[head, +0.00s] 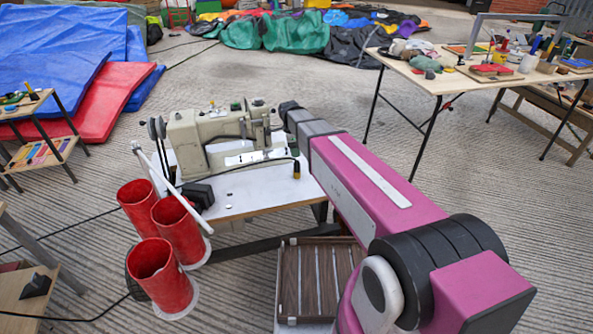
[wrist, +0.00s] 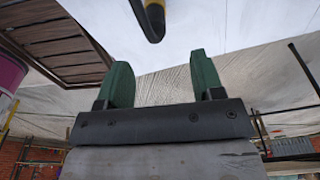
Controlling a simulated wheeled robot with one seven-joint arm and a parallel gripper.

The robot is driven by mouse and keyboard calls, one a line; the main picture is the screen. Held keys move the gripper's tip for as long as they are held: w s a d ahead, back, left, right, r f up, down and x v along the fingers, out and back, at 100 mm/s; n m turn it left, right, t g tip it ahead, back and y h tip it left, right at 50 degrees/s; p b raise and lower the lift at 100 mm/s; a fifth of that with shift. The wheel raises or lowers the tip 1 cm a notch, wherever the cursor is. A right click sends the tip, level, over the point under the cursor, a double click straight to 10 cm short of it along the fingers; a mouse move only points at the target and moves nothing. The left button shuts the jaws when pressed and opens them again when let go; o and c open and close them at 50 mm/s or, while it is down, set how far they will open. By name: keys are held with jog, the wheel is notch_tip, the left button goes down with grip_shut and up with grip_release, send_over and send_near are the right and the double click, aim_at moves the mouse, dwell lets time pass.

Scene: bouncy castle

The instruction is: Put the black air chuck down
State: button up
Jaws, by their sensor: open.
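A small black and yellow piece (head: 296,170), which looks like the air chuck, stands on the white sewing table (head: 240,196) near its right end. In the wrist view, a black and yellow rounded end (wrist: 153,18) shows at the top edge, beyond my fingertips and apart from them; the rest of it is cut off. My gripper (wrist: 160,80) has two green fingers spread wide, with nothing between them.
A sewing machine (head: 215,140) fills the back of the table. Red cylinders (head: 155,272) stand at its left. A slatted wooden piece (head: 318,252) lies below the front edge. A cluttered workbench (head: 440,82) is at the right. Some bare tabletop shows in front of the machine.

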aim_at(296, 161)
jog(key=f, duration=0.4)
jog(key=shift+d, duration=0.35)
jog(key=shift+s+d+f, duration=0.1)
jog(key=shift+s+f, duration=0.05)
jog(key=shift+f, duration=1.2)
jog(key=shift+s+d+f, duration=0.1)
jog(key=shift+f, duration=1.2)
jog(key=shift+a, duration=0.1)
jog(key=c, duration=1.1)
jog(key=shift+r, duration=0.15)
